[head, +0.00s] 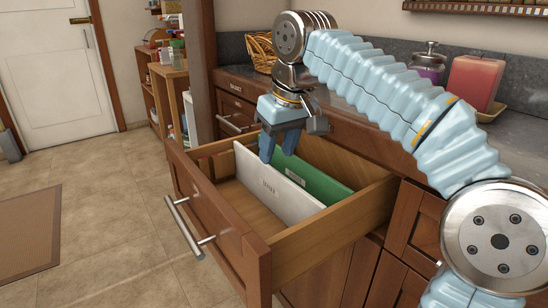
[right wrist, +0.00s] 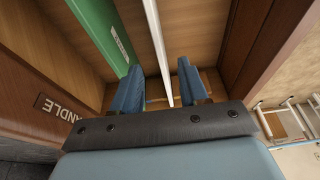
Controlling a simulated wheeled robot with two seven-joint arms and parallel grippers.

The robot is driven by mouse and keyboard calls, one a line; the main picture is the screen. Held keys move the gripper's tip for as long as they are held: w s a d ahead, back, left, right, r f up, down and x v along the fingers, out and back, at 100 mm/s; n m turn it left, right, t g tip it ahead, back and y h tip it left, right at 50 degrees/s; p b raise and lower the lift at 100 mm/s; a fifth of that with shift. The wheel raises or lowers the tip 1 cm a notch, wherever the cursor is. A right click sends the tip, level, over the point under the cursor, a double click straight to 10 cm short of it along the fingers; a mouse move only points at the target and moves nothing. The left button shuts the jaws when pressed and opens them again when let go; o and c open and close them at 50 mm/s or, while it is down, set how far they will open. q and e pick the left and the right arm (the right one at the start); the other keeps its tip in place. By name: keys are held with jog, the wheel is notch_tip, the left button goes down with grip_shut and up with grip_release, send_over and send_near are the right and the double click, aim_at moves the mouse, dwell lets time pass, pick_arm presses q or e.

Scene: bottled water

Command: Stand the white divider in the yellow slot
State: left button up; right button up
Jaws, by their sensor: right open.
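In the right wrist view the jaws (right wrist: 160,88) are open, and the white divider (right wrist: 158,45) passes between the two blue fingers, with gaps at both sides. I cannot make out the yellow slot clearly; a thin yellowish strip shows near the fingers in the right wrist view. My left gripper is not in view.
A green divider (head: 316,180) stands close behind the white one. The wooden drawer (head: 330,232) has walls all round and a bar handle at its front. A red candle (head: 475,82), a jar (head: 430,65) and a wicker basket (head: 261,50) are on the counter.

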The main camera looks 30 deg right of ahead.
jog(key=p+v, duration=0.2)
jog(key=v, duration=0.6)
jog(key=shift+s+r, duration=0.1)
jog(key=shift+s, duration=0.05)
